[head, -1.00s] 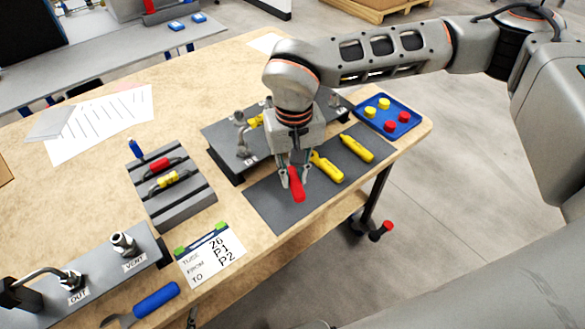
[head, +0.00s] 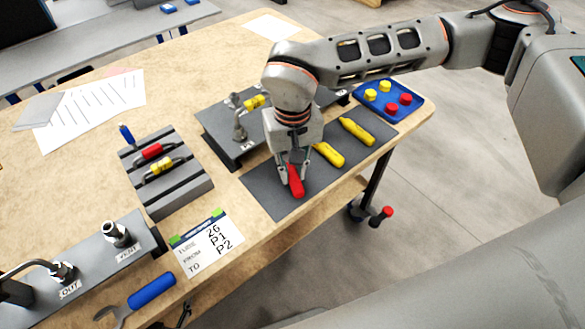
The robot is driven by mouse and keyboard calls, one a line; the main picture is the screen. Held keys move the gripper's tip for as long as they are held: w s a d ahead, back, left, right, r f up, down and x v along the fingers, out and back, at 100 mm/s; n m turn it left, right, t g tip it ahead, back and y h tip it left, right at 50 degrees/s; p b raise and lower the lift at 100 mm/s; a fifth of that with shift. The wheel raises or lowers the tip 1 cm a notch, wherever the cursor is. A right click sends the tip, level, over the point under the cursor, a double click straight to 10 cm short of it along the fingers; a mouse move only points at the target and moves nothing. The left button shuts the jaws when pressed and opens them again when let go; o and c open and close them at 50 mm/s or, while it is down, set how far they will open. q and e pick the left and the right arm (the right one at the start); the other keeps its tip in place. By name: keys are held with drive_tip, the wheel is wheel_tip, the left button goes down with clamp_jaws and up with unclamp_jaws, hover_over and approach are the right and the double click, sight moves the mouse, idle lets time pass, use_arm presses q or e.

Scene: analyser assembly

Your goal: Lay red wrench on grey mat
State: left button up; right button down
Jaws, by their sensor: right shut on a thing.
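The red wrench (head: 296,186) is in my right gripper (head: 292,177), which points down over the grey mat (head: 268,196). Its red handle shows below and between the fingers, over the left part of the mat; its other end is hidden by the gripper. The handle is at or very close to the mat surface; I cannot tell if it touches. Two yellow-handled tools, (head: 328,154) and (head: 357,132), lie on the mat to the right. My left gripper is not in view.
A dark fixture plate (head: 222,138) with fittings stands behind the mat. A blue tray (head: 403,112) with red and yellow caps is at the right corner. A grooved grey block (head: 190,195), a label card (head: 207,243) and a blue-handled wrench (head: 152,291) lie to the left.

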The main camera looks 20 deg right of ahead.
drive_tip(key=shift+f, duration=0.15)
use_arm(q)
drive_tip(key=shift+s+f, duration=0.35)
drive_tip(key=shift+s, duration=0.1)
use_arm(e)
drive_tip(key=shift+f, duration=0.15)
drive_tip(key=shift+f, duration=0.1)
drive_tip(key=c, duration=1.8)
unclamp_jaws()
drive_tip(key=shift+r, duration=0.4)
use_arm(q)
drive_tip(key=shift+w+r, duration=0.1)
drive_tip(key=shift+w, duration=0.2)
use_arm(e)
wheel_tip(320, 180, up, 11)
drive_tip(key=shift+r, duration=0.15)
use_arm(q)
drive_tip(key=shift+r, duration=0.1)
